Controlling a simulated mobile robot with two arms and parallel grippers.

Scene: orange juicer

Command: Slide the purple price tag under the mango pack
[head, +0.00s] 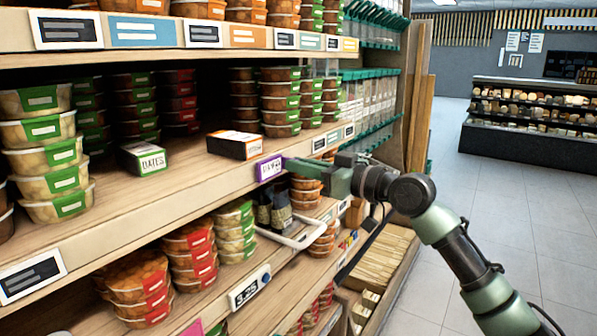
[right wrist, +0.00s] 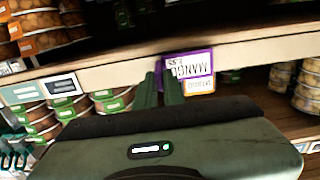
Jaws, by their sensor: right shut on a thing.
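The purple price tag (head: 268,168) is at the front edge of the middle shelf. In the right wrist view the purple tag (right wrist: 189,70) shows its white face with MANGO upside down. My right gripper (head: 288,167) is shut on the tag at one side; its fingers (right wrist: 165,88) reach the tag against the shelf edge. A small box with an orange and black top (head: 234,144) lies on the shelf just left of and behind the tag. It may be the mango pack; its label is not readable. My left gripper is not in view.
A green and white DATES box (head: 143,157) lies farther left on the shelf. Stacked tubs (head: 281,103) stand behind. An orange-edged tag (right wrist: 199,87) shows below the purple one. The aisle floor (head: 500,215) is clear.

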